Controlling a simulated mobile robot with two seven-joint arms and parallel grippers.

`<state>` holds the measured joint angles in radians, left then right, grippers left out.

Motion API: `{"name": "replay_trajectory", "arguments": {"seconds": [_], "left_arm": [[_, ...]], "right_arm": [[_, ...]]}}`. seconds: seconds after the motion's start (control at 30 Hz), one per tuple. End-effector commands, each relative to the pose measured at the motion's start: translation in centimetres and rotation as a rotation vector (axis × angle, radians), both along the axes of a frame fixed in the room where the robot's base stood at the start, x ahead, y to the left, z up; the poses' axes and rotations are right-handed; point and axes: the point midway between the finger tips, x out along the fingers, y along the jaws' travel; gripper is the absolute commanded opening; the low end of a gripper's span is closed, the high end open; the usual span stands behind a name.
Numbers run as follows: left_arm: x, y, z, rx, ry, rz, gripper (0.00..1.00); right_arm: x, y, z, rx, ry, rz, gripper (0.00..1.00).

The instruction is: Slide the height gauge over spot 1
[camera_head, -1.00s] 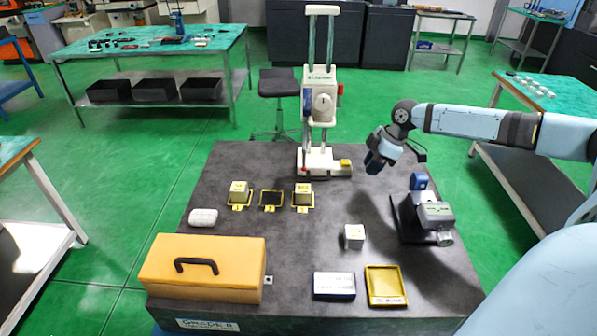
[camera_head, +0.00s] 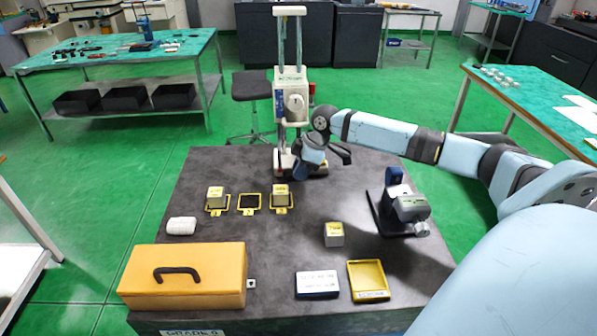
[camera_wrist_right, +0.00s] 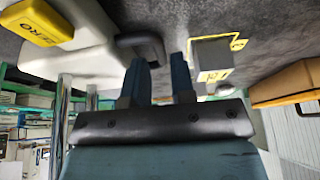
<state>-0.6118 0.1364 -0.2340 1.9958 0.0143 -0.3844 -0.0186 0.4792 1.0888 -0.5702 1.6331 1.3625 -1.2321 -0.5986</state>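The height gauge (camera_head: 292,100), white with two tall columns, stands upright at the back of the dark table. My right gripper (camera_head: 302,170) is in front of its base, pointing down and hiding part of it. In the right wrist view, the two blue fingers (camera_wrist_right: 160,72) are apart with nothing clearly held; a dark rounded handle-like part (camera_wrist_right: 142,46) of the white gauge base (camera_wrist_right: 85,52) lies by the left fingertip. Three yellow-framed spots lie in a row: left spot (camera_head: 207,209), middle spot (camera_head: 249,203), right spot (camera_head: 290,207). Their numbers are unreadable. My left gripper is out of view.
Blocks stand on the left spot (camera_head: 215,196) and right spot (camera_head: 280,192); the middle is bare. A yellow ZERO block (camera_wrist_right: 38,22) sits on the gauge base. Another block (camera_head: 334,234), a clamp-like device (camera_head: 403,205), an orange case (camera_head: 185,277) and a yellow tray (camera_head: 368,280) occupy the table.

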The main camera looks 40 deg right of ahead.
Motion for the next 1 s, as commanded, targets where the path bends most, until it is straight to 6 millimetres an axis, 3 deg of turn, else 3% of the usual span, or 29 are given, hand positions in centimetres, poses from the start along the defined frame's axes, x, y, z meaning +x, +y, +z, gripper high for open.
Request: {"name": "replay_trajectory", "arguments": {"seconds": [0.2, 0.47, 0.57, 0.83, 1.0], "left_arm": [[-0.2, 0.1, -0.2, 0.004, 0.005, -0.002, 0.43], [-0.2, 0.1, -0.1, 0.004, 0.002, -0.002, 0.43], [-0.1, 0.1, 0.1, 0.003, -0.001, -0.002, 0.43], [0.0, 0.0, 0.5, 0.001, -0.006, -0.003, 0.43], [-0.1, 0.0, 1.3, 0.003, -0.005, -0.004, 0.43]], "right_arm": [[0.3, 0.4, -1.4, 0.000, -0.002, 0.001, 0.23], [0.3, 0.4, -1.5, 0.000, -0.002, 0.001, 0.23], [0.3, 0.4, -1.5, 0.000, -0.002, 0.001, 0.00], [0.5, 0.6, -1.4, 0.002, -0.001, 0.000, 0.00], [1.8, 2.3, -1.1, 0.006, -0.003, 0.002, 0.00]]}}
